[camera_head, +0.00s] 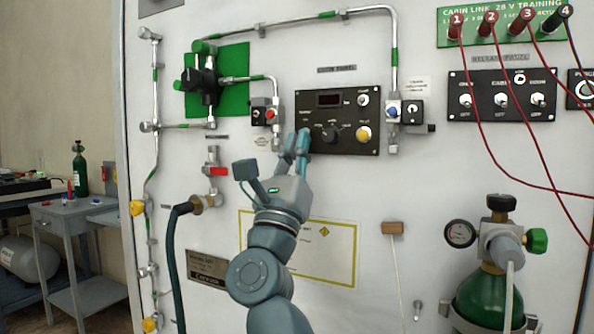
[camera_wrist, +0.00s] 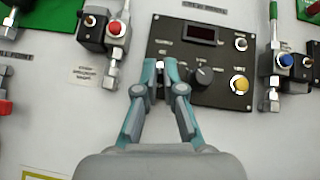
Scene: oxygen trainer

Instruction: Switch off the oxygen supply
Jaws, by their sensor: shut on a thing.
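A black control panel (camera_head: 352,117) with a dark display, a black rotary knob (camera_head: 331,134), a yellow button (camera_head: 363,133) and an upper right toggle is on the white wall. It also fills the middle of the wrist view (camera_wrist: 215,85). My gripper (camera_head: 302,143) is at the panel's lower left corner. In the wrist view its fingertips (camera_wrist: 160,66) close on a small silver toggle lever (camera_wrist: 160,66) left of the knob. The lever's base and position marking are hidden by the fingers. The panel's lettering is too small to read with certainty.
A red-button valve (camera_head: 270,115) is just left of the panel, and a blue-button valve (camera_head: 393,111) just right. Pipes run around them. A switch panel (camera_head: 502,95) with red cables is at right. A green cylinder (camera_head: 490,300) stands lower right. A red-handled valve (camera_head: 217,171) is at left.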

